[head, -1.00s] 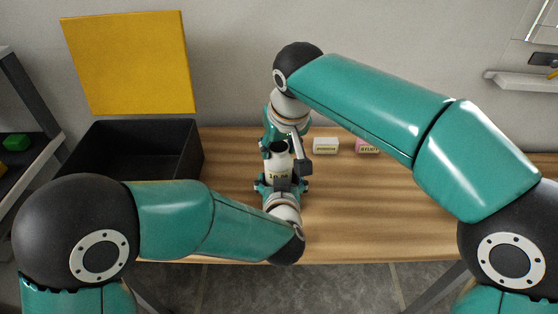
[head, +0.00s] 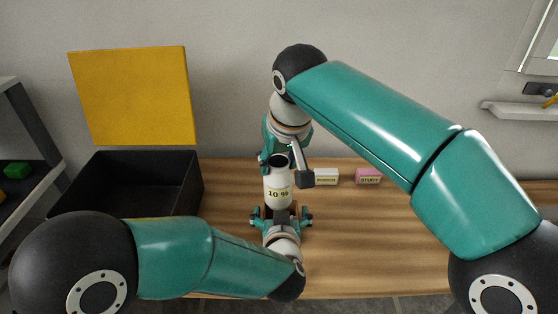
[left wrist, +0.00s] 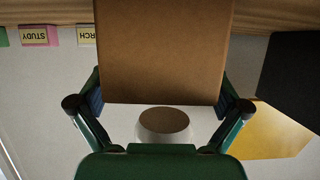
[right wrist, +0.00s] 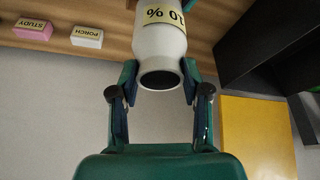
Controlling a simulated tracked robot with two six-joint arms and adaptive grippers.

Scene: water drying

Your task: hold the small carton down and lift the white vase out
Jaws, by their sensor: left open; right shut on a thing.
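The white vase (head: 278,182) with a "10 %" label stands upright between my two grippers in the head view. My right gripper (head: 280,157) is shut on its upper part. The right wrist view shows the vase (right wrist: 160,45) between the fingertips, with its dark round opening. My left gripper (head: 282,215) is open lower down. In the left wrist view the brown carton (left wrist: 165,50) lies between its spread fingers, and a white part of the vase (left wrist: 200,120) with a brown round face shows past the carton's edge. The carton is mostly hidden in the head view.
A black bin (head: 102,210) stands on the left, with a yellow panel (head: 135,97) behind it. A white block (head: 327,177) and a pink "STUDY" block (head: 369,177) sit near the table's back edge. The wooden table (head: 380,240) is clear on the right.

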